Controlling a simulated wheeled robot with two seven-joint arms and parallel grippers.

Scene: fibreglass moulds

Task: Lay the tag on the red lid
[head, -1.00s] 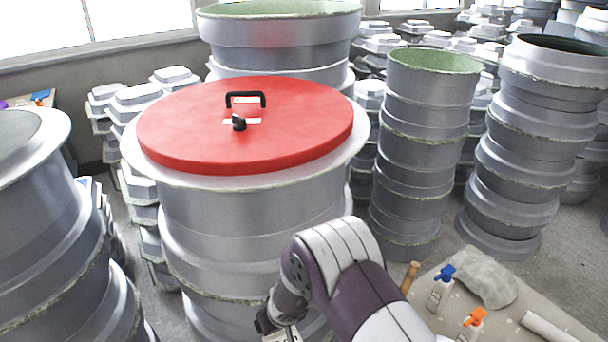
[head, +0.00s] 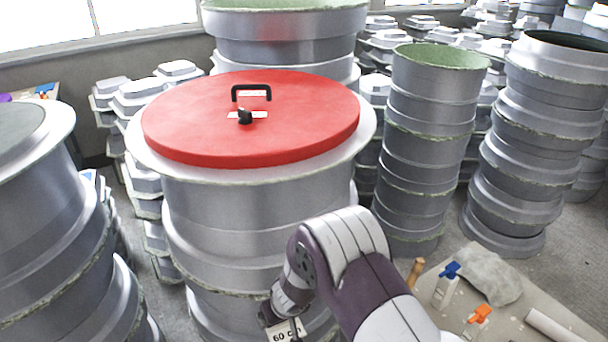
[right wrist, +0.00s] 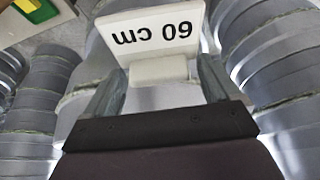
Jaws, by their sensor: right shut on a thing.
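The red lid (head: 200,130) lies flat on top of a grey stacked mould. It carries a black handle, a small black knob and white labels. My right gripper (head: 284,322) is low in front of that stack, below the level of the lid. It is shut on the white tag (head: 281,335), which is partly cut off by the bottom edge in the head view. In the right wrist view the tag (right wrist: 150,35) reads "60 cm" upside down, and its block (right wrist: 158,71) sits between the fingers of the gripper (right wrist: 160,85). My left gripper is not in view.
A table (head: 520,318) at the lower right holds spray bottles with a blue top (head: 447,285) and an orange top (head: 477,318), a grey cloth (head: 485,275) and a white roll. Tall mould stacks (head: 425,150) stand behind and at both sides. The space above the lid is clear.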

